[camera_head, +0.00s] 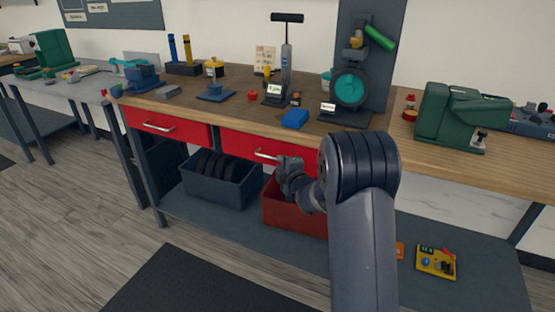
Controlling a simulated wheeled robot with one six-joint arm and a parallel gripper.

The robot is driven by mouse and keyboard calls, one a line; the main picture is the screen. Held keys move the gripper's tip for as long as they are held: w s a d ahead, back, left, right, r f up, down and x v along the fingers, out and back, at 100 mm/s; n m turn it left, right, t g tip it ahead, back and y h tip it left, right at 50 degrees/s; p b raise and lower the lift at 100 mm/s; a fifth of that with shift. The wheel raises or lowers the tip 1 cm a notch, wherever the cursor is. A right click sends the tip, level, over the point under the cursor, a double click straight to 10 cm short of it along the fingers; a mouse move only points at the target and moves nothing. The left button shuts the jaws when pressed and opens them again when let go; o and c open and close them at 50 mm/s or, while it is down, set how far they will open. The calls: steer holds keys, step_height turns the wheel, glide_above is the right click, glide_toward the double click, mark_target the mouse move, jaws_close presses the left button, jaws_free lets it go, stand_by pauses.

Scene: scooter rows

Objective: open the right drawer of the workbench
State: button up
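The wooden-topped workbench (230,113) has two red drawers under its top. The right drawer (237,144) looks shut, with a pale bar handle (265,155) across its front. My arm hides the right part of this drawer. My dark grey gripper (284,163) is in front of the drawer, at the right end of the handle in the picture. Whether it touches the handle is unclear, and its fingers are too small to tell open from shut. The left drawer (144,117) looks shut too, with its own bar handle (158,127).
On the lower shelf (180,217) stand a grey-blue crate (235,194) of tyres and a red crate (283,214), below my gripper. Tools and a green machine (440,115) crowd the bench top. The floor (70,220) at the front left is open, with a dark mat (190,285).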

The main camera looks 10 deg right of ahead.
steer(key=shift+x, duration=2)
steer(key=shift+c, duration=0.4)
jaws_close()
